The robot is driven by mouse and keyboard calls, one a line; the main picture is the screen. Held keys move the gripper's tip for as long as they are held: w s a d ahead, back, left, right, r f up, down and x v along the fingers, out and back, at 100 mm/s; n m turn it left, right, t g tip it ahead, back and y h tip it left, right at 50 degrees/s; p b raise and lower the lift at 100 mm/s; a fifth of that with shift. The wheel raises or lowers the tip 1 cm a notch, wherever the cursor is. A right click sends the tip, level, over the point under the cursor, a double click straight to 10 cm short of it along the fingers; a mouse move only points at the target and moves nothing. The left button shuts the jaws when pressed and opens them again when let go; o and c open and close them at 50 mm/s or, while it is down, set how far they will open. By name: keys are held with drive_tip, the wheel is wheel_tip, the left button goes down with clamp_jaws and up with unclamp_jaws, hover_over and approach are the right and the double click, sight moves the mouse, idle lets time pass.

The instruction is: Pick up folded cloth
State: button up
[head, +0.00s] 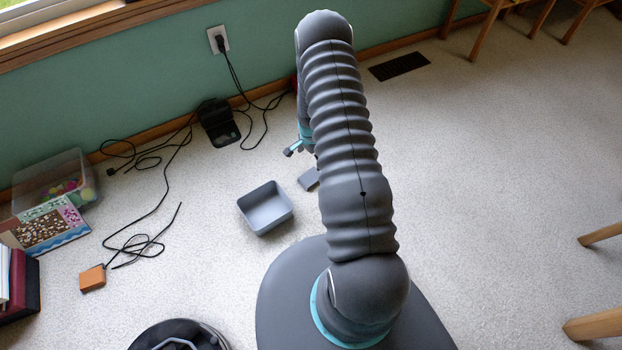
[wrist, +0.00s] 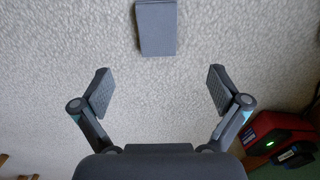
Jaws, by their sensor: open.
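The folded cloth (wrist: 156,28) is a small grey rectangle lying on the pale carpet. In the wrist view it is at the top middle, beyond my fingertips and roughly centred between them. My gripper (wrist: 159,92) is open and empty, with its two fingers spread wide and apart from the cloth. In the head view the cloth (head: 309,180) shows just left of my arm, partly hidden by it. One part of my gripper (head: 294,150) shows above the cloth in that picture; the rest is behind my arm.
A grey open bin (head: 266,209) stands left of the cloth. A red device (wrist: 285,135) with a green light is at the right of the wrist view. Black cables (head: 150,215), an orange box (head: 92,278) and a clear tub (head: 55,182) lie farther left.

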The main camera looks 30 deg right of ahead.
hover_over(311, 177)
drive_tip(key=f, duration=0.6)
drive_tip(key=shift+w, duration=0.2)
drive_tip(key=shift+s+a+f, duration=0.1)
drive_tip(key=shift+s+f, duration=0.05)
drive_tip(key=shift+f, duration=2.6)
drive_tip(key=c, duration=1.1)
